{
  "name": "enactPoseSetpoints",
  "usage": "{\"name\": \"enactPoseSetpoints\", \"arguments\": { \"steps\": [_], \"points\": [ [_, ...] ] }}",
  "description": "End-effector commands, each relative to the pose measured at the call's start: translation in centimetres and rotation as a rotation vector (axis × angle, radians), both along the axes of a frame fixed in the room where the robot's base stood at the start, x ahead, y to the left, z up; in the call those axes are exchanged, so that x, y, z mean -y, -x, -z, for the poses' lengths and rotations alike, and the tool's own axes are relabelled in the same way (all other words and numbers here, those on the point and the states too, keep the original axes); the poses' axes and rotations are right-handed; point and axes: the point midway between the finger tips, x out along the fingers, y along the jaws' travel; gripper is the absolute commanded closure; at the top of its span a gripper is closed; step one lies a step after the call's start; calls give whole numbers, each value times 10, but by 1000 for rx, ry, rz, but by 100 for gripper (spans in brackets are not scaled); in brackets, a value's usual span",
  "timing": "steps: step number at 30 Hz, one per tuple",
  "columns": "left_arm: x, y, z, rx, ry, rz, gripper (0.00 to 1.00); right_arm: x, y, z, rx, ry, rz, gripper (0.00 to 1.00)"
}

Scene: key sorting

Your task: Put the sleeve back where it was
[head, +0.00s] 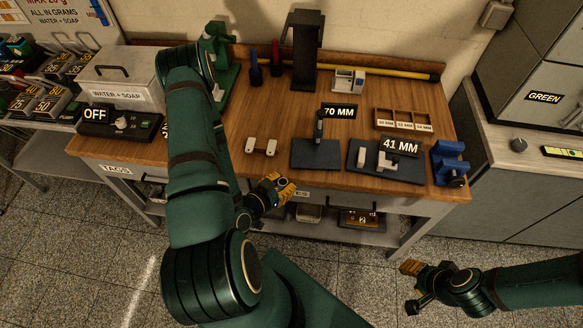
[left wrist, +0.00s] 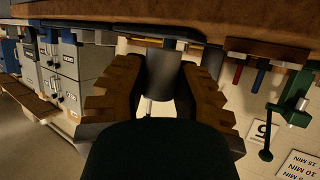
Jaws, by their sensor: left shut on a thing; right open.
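My left gripper (head: 283,186) is over the front edge of the wooden bench (head: 225,155), with its jaws shut on a small grey cylindrical thing. In the left wrist view this grey thing, which looks like the sleeve (left wrist: 163,72), sits between the two brown finger pads. Its far end is hard to make out. A small wooden tray (head: 403,121) with labelled compartments lies at the bench's right; I cannot tell what is in them. My right gripper (head: 408,285) is open and empty, low at the right over the floor, away from the bench.
A dark stand marked 70 MM (head: 316,154) and a dark plate marked 41 MM (head: 385,164) stand near the front. A pale two-ended piece (head: 262,147) lies left of them. A blue vise (head: 449,162) is at the right edge. A tall black stand (head: 303,50) is behind.

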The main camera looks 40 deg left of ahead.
Motion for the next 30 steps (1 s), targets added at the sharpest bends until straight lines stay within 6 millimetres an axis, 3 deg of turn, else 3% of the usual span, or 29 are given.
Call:
{"name": "enactPoseSetpoints", "arguments": {
  "steps": [6, 11, 14, 17, 21, 24, 30],
  "points": [
    [1, 13, 0, 0, 1, 0, 100, 1, -2, -6, 5, 1, 4, 62],
    [2, 4, -1, 4, -1, 5, 100, 0, -2, -5, 5, 1, 4, 62],
    [6, -20, -7, 9, -3, 14, 100, 0, -1, -3, 3, 1, 2, 62],
    [16, -58, -19, 14, -3, 19, 100, 0, 0, 0, 1, 0, 1, 62],
    [44, -113, -47, 14, 1, 20, 100, 0, 1, 5, -2, 0, -2, 62],
    [68, -142, -70, 12, 1, 19, 100, 0, 2, 7, -5, 0, -4, 62],
    [112, -173, -107, 7, 3, 20, 100, -1, 3, 11, -7, -2, -6, 62]
  ]
}}
